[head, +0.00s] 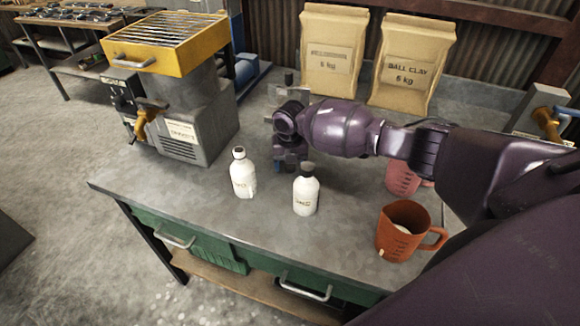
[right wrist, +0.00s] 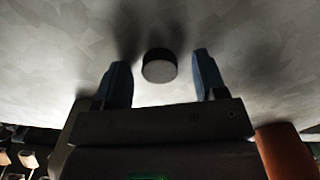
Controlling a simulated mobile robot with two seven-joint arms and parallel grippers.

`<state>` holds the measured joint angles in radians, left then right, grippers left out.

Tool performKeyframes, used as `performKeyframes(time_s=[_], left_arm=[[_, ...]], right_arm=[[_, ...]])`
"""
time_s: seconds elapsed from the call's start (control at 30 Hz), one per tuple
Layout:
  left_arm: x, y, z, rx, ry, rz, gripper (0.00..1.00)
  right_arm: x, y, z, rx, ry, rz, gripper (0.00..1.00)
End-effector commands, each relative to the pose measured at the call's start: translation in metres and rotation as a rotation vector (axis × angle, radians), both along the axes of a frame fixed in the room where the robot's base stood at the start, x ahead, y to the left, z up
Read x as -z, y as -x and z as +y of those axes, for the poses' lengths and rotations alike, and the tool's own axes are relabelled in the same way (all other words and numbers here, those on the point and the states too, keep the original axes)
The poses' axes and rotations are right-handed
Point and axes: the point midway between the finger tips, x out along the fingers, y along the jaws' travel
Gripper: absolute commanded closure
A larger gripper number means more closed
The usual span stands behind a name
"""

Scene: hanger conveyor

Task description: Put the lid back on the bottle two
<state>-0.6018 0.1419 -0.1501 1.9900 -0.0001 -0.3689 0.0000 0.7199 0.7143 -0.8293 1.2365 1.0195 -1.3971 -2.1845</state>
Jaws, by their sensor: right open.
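Two white bottles with small labels stand upright on the grey workbench. The left bottle (head: 243,176) has a pale top with a darker rim. The right bottle (head: 306,194) shows a dark cap-like top; whether it is a lid seated there I cannot tell. My right gripper (head: 290,163) is open, just behind the right bottle. In the right wrist view, a small round dark lid (right wrist: 159,66) lies between and slightly beyond the spread blue fingers (right wrist: 160,82), apart from both. My left gripper is not in view.
An orange mug (head: 397,234) stands near the front right, and a pink container (head: 402,178) behind it. Two clay bags (head: 412,68) stand at the back. A grey machine with a yellow tray (head: 168,42) fills the left. The bench front left is clear.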

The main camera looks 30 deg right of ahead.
Motion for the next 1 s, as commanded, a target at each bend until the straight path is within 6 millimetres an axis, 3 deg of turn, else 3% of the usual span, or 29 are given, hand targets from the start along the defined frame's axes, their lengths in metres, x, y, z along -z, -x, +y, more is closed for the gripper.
performKeyframes(time_s=[0.1,0.43,0.77,1.0], left_arm=[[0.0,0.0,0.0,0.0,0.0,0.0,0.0],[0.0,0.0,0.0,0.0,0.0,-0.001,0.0],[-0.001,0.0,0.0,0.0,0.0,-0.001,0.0],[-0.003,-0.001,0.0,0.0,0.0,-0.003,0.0]], right_arm=[[0.0,0.0,0.0,0.0,0.0,0.0,0.36],[0.0,0.0,0.0,0.0,0.0,0.0,0.87],[-0.001,0.0,0.0,0.0,0.0,-0.001,0.88],[-0.026,-0.001,0.0,-0.001,0.0,-0.004,0.88]])
